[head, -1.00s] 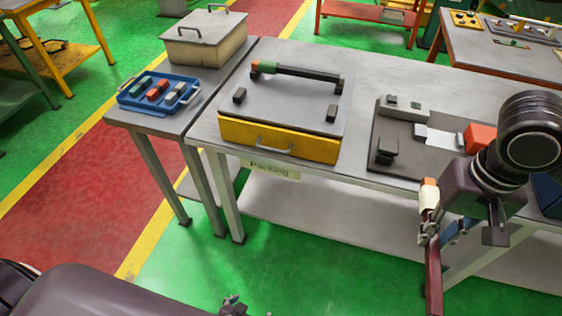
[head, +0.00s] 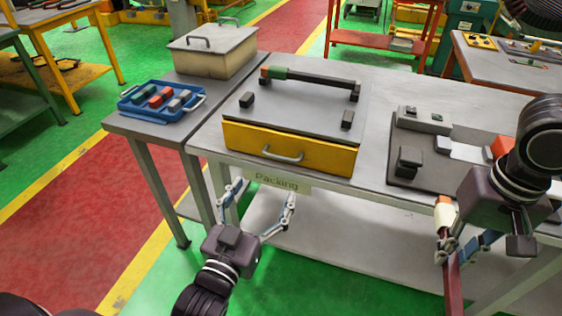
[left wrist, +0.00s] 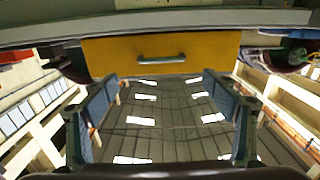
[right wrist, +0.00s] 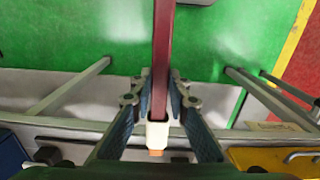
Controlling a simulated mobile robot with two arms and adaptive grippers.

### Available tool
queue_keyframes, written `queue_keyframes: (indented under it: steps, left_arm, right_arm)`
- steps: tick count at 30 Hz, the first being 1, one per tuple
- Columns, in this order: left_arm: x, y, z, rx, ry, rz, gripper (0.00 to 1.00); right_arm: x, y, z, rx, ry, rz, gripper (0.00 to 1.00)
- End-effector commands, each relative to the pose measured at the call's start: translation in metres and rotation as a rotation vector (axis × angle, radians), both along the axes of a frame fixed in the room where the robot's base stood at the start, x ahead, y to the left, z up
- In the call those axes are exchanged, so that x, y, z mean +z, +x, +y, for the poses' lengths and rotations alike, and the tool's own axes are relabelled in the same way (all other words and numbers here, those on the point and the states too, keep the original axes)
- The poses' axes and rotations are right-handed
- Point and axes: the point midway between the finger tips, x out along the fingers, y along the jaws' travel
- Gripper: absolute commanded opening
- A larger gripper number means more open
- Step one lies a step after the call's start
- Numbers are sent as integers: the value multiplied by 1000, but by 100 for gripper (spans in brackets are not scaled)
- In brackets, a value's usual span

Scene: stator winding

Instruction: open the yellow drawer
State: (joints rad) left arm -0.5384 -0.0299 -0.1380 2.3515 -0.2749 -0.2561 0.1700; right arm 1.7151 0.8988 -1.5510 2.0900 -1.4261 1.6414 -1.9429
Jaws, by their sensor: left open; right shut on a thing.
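The yellow drawer (head: 290,150) is shut in the front of a grey box on the Packing table, with a grey bar handle (head: 284,157) on its face. The drawer (left wrist: 160,48) and handle (left wrist: 161,59) also show in the left wrist view, upper middle. My left gripper (head: 262,190) is open and empty, in front of and below the drawer, apart from the handle. My right gripper (head: 449,240) is shut on a dark red bar with a white and orange end; the bar (right wrist: 162,60) also shows in the right wrist view. The far end of the bar is cut off.
The Packing table (head: 376,120) has its front edge just below the drawer. A blue tray (head: 187,103) and a lidded beige box (head: 212,56) stand on the left side table. A dark fixture plate (head: 425,170) lies to the right of the drawer.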

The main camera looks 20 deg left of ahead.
Motion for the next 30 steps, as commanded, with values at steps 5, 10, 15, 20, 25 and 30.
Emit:
queue_keyframes:
  steps: [5,10,15,20,25,30]
  left_arm:
    - [5,16,0,1,1,-9,79]
    - [5,45,-1,0,1,-9,79]
    - [4,77,-2,0,0,-7,79]
    - [4,101,-3,0,0,-6,79]
    - [3,115,-4,0,0,-4,79]
    - [2,119,-4,0,0,-4,79]
  right_arm:
    - [4,1,0,0,1,-2,0]
    - [7,1,0,0,1,-2,0]
    - [10,1,0,0,1,-2,0]
    - [12,1,0,0,1,-2,0]
    - [12,1,0,0,1,-2,0]
    - [12,1,0,0,1,-2,0]
